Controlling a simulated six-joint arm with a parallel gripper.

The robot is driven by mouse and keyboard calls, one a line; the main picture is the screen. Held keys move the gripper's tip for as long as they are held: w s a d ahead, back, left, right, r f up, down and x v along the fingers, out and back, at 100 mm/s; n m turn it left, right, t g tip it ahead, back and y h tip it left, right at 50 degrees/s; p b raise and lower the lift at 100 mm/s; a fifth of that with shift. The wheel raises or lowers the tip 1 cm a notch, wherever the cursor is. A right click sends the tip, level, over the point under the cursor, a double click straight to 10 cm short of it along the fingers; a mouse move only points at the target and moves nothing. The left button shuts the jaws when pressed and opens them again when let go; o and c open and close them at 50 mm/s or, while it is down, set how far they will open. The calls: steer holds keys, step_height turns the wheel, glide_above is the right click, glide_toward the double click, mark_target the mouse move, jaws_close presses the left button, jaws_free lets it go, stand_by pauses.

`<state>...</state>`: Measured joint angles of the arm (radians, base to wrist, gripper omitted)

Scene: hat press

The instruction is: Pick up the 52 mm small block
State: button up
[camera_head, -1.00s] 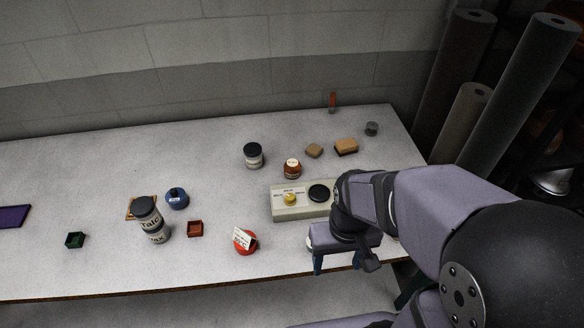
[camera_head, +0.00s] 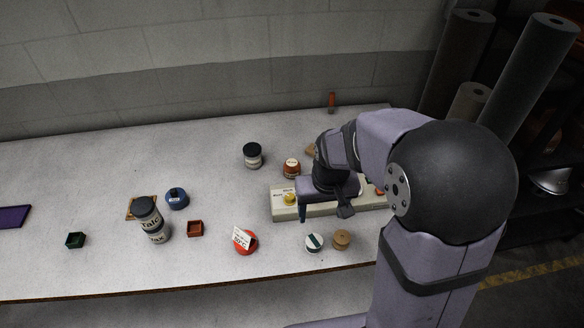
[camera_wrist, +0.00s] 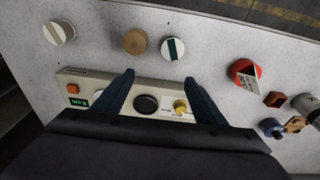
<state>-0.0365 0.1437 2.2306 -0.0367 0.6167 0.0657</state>
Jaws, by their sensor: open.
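I see no readable 52 mm mark, so I cannot tell which piece is the small block. Small round pieces stand near the front edge: a tan wooden one (camera_head: 341,239), also in the wrist view (camera_wrist: 135,42), and a white one with a dark teal stripe (camera_head: 314,242), also in the wrist view (camera_wrist: 173,47). A third, white with a beige stripe (camera_wrist: 59,32), shows in the wrist view. My gripper (camera_wrist: 157,80) is open and empty, above the pale control box (camera_wrist: 100,82). The round pieces are beyond its fingertips in the wrist view.
The control box carries a black disc (camera_wrist: 146,104), a yellow knob (camera_wrist: 181,106), an orange button (camera_wrist: 72,89) and a green display (camera_wrist: 77,103). A red round item with a card (camera_head: 245,241) is left of the round pieces. Jars (camera_head: 252,155) stand behind.

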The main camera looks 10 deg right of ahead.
mark_target(293, 166)
steer(key=w+a+t, duration=0.1)
steer(key=w, duration=0.6)
steer(key=w+a+f+t, duration=0.1)
steer(key=w, duration=0.6)
steer(key=w+a+f+t, duration=0.1)
steer(key=w+a, duration=0.1)
steer(key=w, duration=0.4)
steer(key=shift+w+f+p, duration=0.25)
steer(key=shift+w+p, duration=0.05)
steer(key=shift+w, duration=0.1)
steer(key=shift+p+x, duration=0.45)
steer(key=shift+x, duration=0.65)
steer(key=shift+p+x, duration=1.35)
steer(key=shift+x, duration=1.2)
steer(key=c, duration=1.2)
